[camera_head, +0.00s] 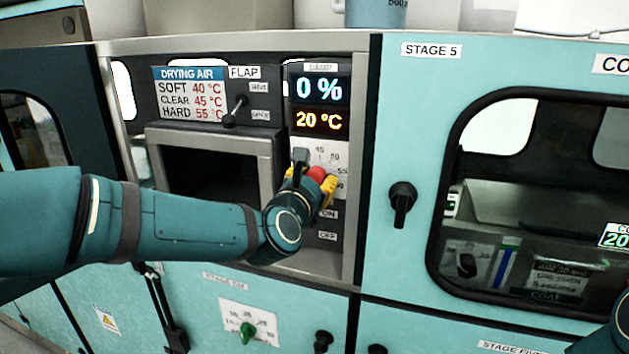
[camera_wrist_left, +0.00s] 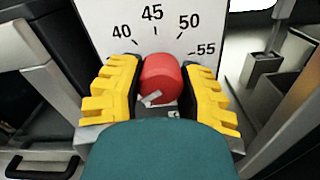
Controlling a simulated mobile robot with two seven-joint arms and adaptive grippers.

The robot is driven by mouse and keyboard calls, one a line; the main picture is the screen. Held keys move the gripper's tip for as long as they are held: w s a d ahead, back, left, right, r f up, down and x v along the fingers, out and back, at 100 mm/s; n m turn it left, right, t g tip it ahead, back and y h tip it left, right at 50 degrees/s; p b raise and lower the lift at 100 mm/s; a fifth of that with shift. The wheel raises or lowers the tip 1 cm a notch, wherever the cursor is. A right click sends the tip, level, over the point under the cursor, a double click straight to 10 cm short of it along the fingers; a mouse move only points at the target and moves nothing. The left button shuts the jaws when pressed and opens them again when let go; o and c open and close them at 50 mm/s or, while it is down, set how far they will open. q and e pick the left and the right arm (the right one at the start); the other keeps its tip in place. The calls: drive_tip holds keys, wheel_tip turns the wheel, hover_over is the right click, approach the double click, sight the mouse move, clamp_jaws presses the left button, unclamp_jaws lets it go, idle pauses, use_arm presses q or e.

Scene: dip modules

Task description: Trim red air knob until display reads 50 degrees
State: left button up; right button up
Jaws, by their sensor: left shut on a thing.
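The red air knob (camera_wrist_left: 161,78) sits on a white dial plate (camera_wrist_left: 160,25) marked 40, 45, 50 and 55 in the left wrist view. A small white mark shows low on the knob; I cannot tell its exact setting. The yellow fingers of my left gripper (camera_wrist_left: 163,92) are shut on the knob, one on each side. In the head view the left gripper (camera_head: 315,182) partly covers the red knob (camera_head: 318,173). The display (camera_head: 320,120) above reads 20 °C in orange, with 0 % (camera_head: 319,89) over it.
A drying air card (camera_head: 189,94) lists soft 40, clear 45 and hard 55 °C. A flap lever (camera_head: 236,110) stands left of the display. A teal door with a black knob (camera_head: 402,203) is to the right. A green knob (camera_head: 247,332) sits below.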

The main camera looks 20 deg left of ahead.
use_arm(q)
drive_tip(key=shift+f+m+b, duration=0.15)
drive_tip(key=shift+m+b, duration=1)
drive_tip(key=shift+m, duration=0.15)
drive_tip(key=m+b, duration=0.1)
drive_tip(key=m, duration=0.1)
drive_tip(key=shift+m+b, duration=0.3)
drive_tip(key=shift+b, duration=0.05)
drive_tip(key=m+b, duration=0.1)
drive_tip(key=m, duration=0.2)
drive_tip(key=shift+a+m, duration=0.1)
drive_tip(key=shift+m, duration=0.2)
drive_tip(key=m, duration=0.3)
drive_tip(key=shift+r+m, duration=0.25)
drive_tip(key=shift+m, duration=0.15)
drive_tip(key=m, duration=0.4)
drive_tip(key=shift+r+p, duration=0.15)
drive_tip(key=shift+p, duration=0.15)
drive_tip(key=m+p, duration=0.1)
drive_tip(key=m, duration=0.4)
drive_tip(key=shift+r, duration=0.1)
drive_tip(key=m+p, duration=0.2)
drive_tip(key=m, duration=0.3)
drive_tip(key=shift+r, duration=0.15)
drive_tip(key=m+p, duration=0.1)
drive_tip(key=m, duration=0.2)
drive_tip(key=shift+m+p, duration=0.3)
drive_tip(key=shift+m, duration=0.7)
